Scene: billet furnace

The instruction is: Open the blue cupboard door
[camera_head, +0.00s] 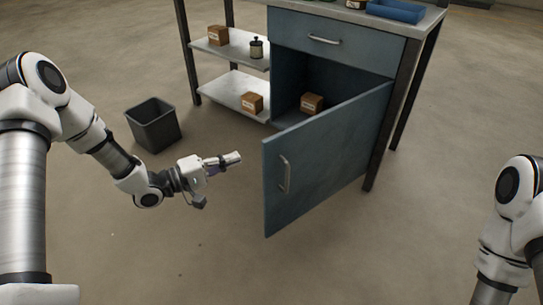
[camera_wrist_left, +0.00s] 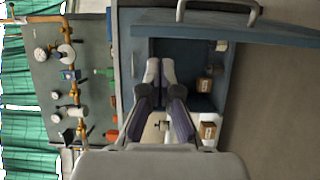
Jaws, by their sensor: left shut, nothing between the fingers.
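The blue cupboard door (camera_head: 330,155) stands swung wide open in the head view, hinged at its right side. Its metal handle (camera_head: 284,174) is on the outer face near the free edge. The blue cupboard (camera_head: 287,77) shows its open inside with a brown box (camera_head: 312,103) in it. My left gripper (camera_head: 238,158) is shut and empty, to the left of the door's free edge and apart from it. In the left wrist view the shut fingers (camera_wrist_left: 160,72) point at the cupboard opening, and the door (camera_wrist_left: 230,35) runs across the top. My right gripper is out of view.
A dark bin (camera_head: 154,126) stands on the floor behind my left forearm. Open shelves (camera_head: 240,90) with boxes and a small canister are left of the cupboard. A drawer (camera_head: 325,40) above is shut. A blue tray (camera_head: 396,10) lies on the bench top. The floor in front is clear.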

